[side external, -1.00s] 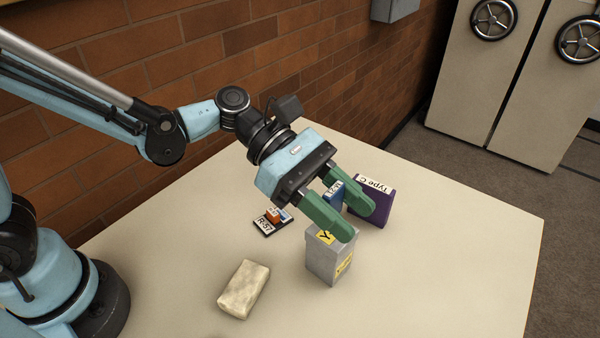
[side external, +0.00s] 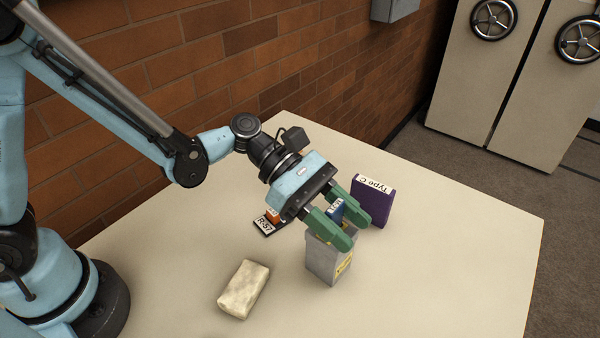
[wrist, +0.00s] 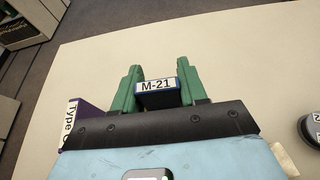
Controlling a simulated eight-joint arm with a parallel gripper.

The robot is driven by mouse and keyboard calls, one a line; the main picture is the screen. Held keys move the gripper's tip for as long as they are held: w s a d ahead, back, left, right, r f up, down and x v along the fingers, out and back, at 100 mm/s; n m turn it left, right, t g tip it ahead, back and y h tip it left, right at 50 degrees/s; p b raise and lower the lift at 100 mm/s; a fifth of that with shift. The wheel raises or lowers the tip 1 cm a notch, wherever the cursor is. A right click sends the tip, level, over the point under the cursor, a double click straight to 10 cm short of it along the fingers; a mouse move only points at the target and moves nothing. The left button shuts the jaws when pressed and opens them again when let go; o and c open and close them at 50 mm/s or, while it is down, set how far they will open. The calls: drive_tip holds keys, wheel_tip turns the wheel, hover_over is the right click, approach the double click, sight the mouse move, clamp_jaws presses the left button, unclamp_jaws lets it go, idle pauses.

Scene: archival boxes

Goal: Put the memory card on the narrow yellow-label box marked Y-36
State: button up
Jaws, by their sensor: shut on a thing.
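My gripper (side external: 350,232) is shut on a blue piece labelled M-21 (side external: 337,209), which I take to be the memory card. In the wrist view the blue piece (wrist: 158,97) sits between the two green fingers (wrist: 157,80), its white label facing the camera. The narrow grey box (side external: 321,262) with a yellow label stands upright below the fingers. The fingers cover much of its top, and its label text is too small to read. I cannot tell whether the blue piece touches the box.
A purple box labelled Type C (side external: 373,203) stands close behind the gripper. A black plate labelled R-57 (side external: 267,225), with an orange piece, lies to the left. A pale stone-like block (side external: 243,289) lies front left. The table's right side (side external: 455,245) is clear.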

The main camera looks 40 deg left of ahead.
drive_tip(key=shift+f, duration=0.15)
drive_tip(key=o, duration=1)
drive_tip(key=shift+o, duration=0.2)
drive_tip(key=shift+r, duration=0.2)
drive_tip(key=s+a+r+m+t+y, duration=0.1)
drive_tip(key=a+m+t+y, duration=0.2)
drive_tip(key=a+m+y, duration=0.3)
drive_tip(key=s+a+r+m+t+y, duration=0.2)
drive_tip(key=a+m+t+y, duration=0.2)
drive_tip(key=a, duration=1.7)
drive_tip(key=shift+a+r+m+y, duration=0.2)
drive_tip(key=shift+m+y, duration=1.5)
drive_tip(key=shift+m, duration=2.3)
